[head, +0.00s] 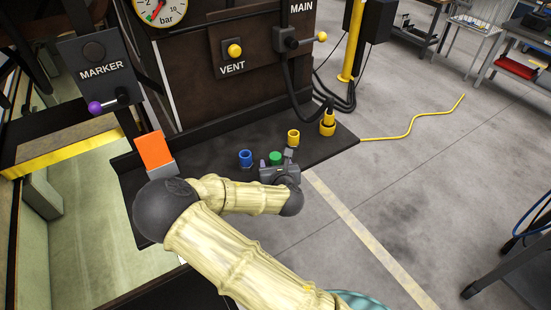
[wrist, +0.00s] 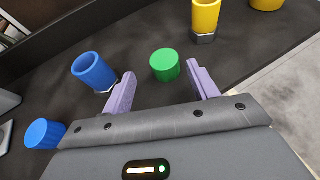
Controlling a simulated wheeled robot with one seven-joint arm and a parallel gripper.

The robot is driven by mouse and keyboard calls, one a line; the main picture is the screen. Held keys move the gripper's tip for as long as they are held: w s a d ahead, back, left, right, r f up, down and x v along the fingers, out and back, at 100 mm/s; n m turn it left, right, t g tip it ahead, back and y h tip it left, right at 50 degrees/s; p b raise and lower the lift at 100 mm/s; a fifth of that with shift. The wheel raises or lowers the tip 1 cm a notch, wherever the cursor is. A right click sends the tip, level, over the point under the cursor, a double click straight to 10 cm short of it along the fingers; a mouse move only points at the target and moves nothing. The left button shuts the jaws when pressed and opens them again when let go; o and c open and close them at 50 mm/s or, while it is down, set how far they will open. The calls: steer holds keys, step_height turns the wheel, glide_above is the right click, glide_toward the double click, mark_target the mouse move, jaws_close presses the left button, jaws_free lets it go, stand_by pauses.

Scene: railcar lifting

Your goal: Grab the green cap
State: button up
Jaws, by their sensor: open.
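The green cap (wrist: 165,65) is a short ribbed cylinder standing on the dark shelf top. In the wrist view it is just ahead of my gripper (wrist: 162,86), roughly midway between the two purple fingers and a little beyond their tips. My gripper is open with nothing between its fingers. In the head view the green cap (head: 275,157) shows just behind my gripper (head: 272,164), which partly covers the space in front of it.
A blue hollow cylinder (wrist: 94,71) stands left of the green cap, and a blue ribbed cap (wrist: 44,134) lies further left. A yellow hollow cylinder (wrist: 205,18) stands behind at the right. An orange panel (head: 155,147) and the VENT and MAIN console (head: 235,85) are nearby.

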mark_target(276, 157)
steer(key=shift+w, duration=0.1)
steer(key=shift+w+p, duration=0.3)
steer(key=shift+p, duration=0.1)
steer(key=x, duration=0.1)
steer(key=p+x, duration=0.2)
steer(key=x, duration=0.1)
steer(key=shift+w+d+r, duration=0.1)
steer(key=shift+w+d, duration=0.1)
steer(key=shift+d, duration=0.05)
steer(key=shift+w+a, duration=0.1)
steer(key=c, duration=1.1)
